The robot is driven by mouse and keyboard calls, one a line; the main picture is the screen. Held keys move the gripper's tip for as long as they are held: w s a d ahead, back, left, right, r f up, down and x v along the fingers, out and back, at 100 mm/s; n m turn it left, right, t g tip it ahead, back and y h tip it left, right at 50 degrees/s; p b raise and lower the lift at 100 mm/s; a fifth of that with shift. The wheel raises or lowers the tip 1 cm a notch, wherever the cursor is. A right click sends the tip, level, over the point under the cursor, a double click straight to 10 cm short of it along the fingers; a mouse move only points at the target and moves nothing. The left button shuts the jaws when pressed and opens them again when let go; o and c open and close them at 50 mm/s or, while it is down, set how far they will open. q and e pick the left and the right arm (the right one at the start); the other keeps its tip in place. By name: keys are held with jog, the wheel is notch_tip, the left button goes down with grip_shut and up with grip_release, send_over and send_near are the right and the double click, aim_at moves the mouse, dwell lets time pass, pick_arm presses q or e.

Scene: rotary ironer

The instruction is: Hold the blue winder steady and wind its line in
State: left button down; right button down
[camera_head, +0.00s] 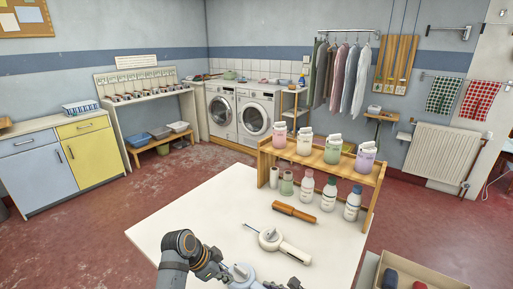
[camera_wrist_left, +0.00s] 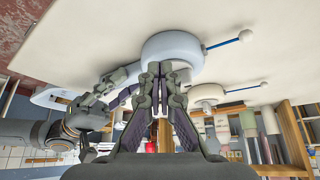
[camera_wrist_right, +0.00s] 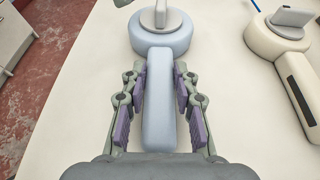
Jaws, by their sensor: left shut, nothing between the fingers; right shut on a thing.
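The blue winder lies on the white table; its round drum (camera_head: 240,274) is at the bottom edge of the head view, partly cut off. My right gripper (camera_wrist_right: 158,78) is shut on the winder's pale blue handle (camera_wrist_right: 159,115), and the drum with its grey crank (camera_wrist_right: 160,17) lies just beyond the fingertips. My left gripper (camera_wrist_left: 163,70) is shut and empty, its tips close against the drum (camera_wrist_left: 172,47); I cannot tell whether they touch. A short blue line ending in a white ball (camera_wrist_left: 246,36) sticks out from the drum.
A cream winder (camera_head: 271,239) lies beside the blue one, with a brown-handled tool (camera_head: 295,212) behind it. A wooden rack (camera_head: 320,160) with several bottles stands at the table's back. The table's left part is bare.

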aim_at(232, 272)
pick_arm(q)
jog(key=shift+w+d, duration=0.4)
jog(key=shift+w, duration=0.05)
dwell(0.8)
jog(key=shift+w+a, duration=0.1)
jog(key=shift+a, duration=0.05)
jog(key=shift+w+a, duration=0.25)
jog(key=shift+w, duration=0.2)
jog(key=shift+w+a, duration=0.15)
jog(key=shift+w, duration=0.3)
jog(key=shift+w, duration=0.2)
dwell(0.3)
jog(key=shift+a, duration=0.1)
jog(key=shift+a, duration=0.3)
notch_tip(232, 272, up, 6)
dwell(0.5)
